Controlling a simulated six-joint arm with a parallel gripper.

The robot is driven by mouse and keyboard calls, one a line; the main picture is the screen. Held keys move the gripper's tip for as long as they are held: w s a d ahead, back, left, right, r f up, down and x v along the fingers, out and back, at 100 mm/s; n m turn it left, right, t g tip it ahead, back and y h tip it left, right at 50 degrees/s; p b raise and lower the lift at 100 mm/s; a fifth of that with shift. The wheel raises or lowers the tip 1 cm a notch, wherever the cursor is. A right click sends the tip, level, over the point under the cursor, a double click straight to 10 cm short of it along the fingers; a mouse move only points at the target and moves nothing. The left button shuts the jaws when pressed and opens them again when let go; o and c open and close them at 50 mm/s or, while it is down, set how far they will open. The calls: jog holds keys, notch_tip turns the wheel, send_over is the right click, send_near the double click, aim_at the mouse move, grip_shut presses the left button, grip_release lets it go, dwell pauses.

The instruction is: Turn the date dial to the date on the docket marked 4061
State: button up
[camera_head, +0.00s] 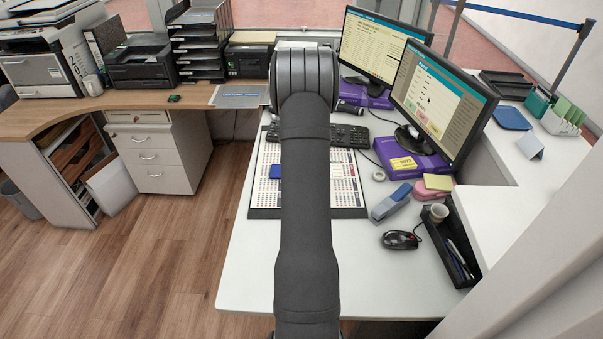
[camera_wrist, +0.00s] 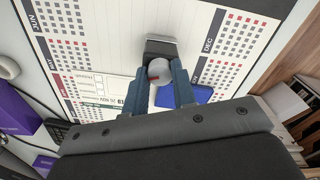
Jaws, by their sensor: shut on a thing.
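In the wrist view, the two blue fingers of my gripper (camera_wrist: 159,82) are closed on a pale round knob, which I take to be the date dial (camera_wrist: 158,68). The knob bears a small red mark and sits against a dark block (camera_wrist: 163,47). A white paper with print (camera_wrist: 98,88), perhaps a docket, lies beside the left finger. Its text is turned around and I cannot read its number for sure. In the head view my arm hides the gripper, the dial and this paper.
A blue pad (camera_wrist: 186,95) lies right beside the right finger, and it also shows in the head view (camera_head: 275,171). A calendar desk mat (camera_head: 346,190) lies beneath. The front of the white counter is clear.

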jog(key=m, duration=0.5)
jog(key=shift+m, duration=0.3)
jog(key=m, duration=0.5)
jog(key=o, duration=0.7)
jog(key=shift+r, duration=0.1)
jog(key=shift+r, duration=3.4)
